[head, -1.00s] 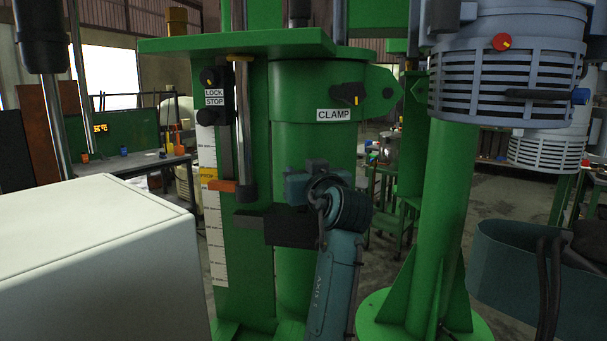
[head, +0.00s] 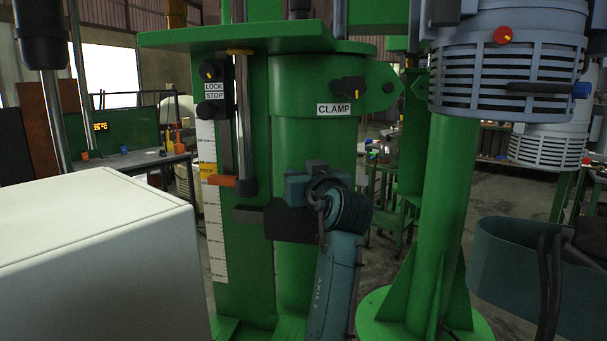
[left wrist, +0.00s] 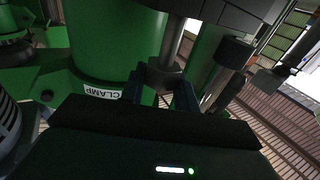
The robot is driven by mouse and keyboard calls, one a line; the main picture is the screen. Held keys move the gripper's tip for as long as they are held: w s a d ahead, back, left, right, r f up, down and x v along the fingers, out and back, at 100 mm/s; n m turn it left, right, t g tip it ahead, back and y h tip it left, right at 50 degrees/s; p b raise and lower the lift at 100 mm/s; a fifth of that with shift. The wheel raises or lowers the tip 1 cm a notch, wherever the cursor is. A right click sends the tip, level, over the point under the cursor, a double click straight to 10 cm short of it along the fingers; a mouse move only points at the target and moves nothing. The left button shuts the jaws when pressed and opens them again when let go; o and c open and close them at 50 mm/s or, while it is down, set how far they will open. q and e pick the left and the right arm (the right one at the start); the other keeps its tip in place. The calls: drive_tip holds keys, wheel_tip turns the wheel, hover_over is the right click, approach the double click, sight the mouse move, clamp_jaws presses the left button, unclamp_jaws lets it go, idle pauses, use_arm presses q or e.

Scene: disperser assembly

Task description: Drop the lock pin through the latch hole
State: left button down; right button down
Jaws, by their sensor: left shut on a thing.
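My left gripper (head: 250,214) reaches in from the right side of the green column, just below the foot of an upright metal rod (head: 243,120). It is shut on what seems to be the lock pin, mostly hidden in the head view. In the left wrist view my left gripper's fingers (left wrist: 162,90) stand on both sides of a grey piece with a rod behind it; its outline is dark. An orange bar (head: 222,181) sits by the rod's foot, beside the white scale. I cannot make out the latch hole. My right gripper is out of view.
A green column (head: 300,160) carries a CLAMP label (head: 334,109) and knob; a LOCK STOP knob (head: 210,72) is at its left. A green plate (head: 235,38) overhangs above. A white box (head: 95,250) fills the lower left. A grey motor housing (head: 505,70) hangs at right.

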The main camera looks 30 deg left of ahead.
use_arm(q)
drive_tip(key=shift+f+b, duration=0.35)
drive_tip(key=shift+f, duration=0.15)
drive_tip(key=c, duration=1.4)
unclamp_jaws()
drive_tip(key=o, duration=0.4)
drive_tip(key=shift+f, duration=0.1)
drive_tip(key=shift+o, duration=0.2)
